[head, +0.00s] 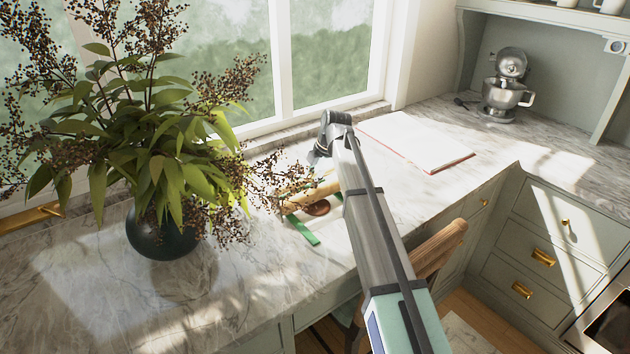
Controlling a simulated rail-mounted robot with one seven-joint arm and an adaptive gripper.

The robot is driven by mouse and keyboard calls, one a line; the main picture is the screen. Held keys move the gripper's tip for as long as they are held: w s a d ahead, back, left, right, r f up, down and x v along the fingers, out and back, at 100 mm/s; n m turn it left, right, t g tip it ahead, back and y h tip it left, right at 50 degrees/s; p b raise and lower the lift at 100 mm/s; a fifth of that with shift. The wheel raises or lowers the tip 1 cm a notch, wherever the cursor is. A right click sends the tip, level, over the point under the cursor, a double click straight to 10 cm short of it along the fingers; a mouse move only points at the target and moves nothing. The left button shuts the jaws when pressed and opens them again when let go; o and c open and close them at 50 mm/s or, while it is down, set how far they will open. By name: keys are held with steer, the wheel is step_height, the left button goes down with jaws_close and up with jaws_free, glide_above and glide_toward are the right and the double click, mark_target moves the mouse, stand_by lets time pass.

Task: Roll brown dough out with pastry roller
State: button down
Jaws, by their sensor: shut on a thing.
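The brown dough (316,208) lies as a small round piece on a light board with green edges (303,231) on the marble counter. The pastry roller (311,194), light wood, lies across the board just behind the dough, touching or very close to it. My gripper (317,160) is at the far end of my arm, pointing down by the roller, and is shut on it. The fingertips are small and partly hidden by flower sprigs and my arm. My arm also hides the right side of the board and the roller's right end.
A dark vase (163,232) with tall, spreading flowers stands left of the board, its sprigs reaching over the work area. An open book or papers (415,141) lie to the right. A stand mixer (505,92) stands in the far right corner. A wooden chair (440,240) is at the front edge.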

steer(key=shift+s+d, duration=0.9)
steer(key=shift+s, duration=0.15)
steer(key=shift+s+d, duration=0.85)
steer(key=shift+s, duration=0.2)
steer(key=shift+w+a+f, duration=0.1)
steer(key=shift+w+a, duration=1.7)
steer(key=shift+w, duration=0.3)
steer(key=shift+s+d, duration=0.95)
steer(key=shift+s, duration=0.15)
steer(key=shift+s+d, duration=0.9)
steer(key=shift+s, duration=0.2)
steer(key=shift+w+a+f+b, duration=0.1)
steer(key=shift+w+a+b, duration=0.1)
steer(key=shift+w+a, duration=1.05)
steer(key=shift+w+a+f+b, duration=0.1)
steer(key=shift+w+a+b, duration=0.1)
steer(key=shift+w+a, duration=1)
steer(key=shift+s+d+r, duration=0.15)
steer(key=shift+s+d, duration=2.45)
steer(key=shift+w+a, duration=1.25)
steer(key=shift+w, duration=0.2)
steer(key=shift+w+a, duration=1.2)
steer(key=shift+w, duration=0.25)
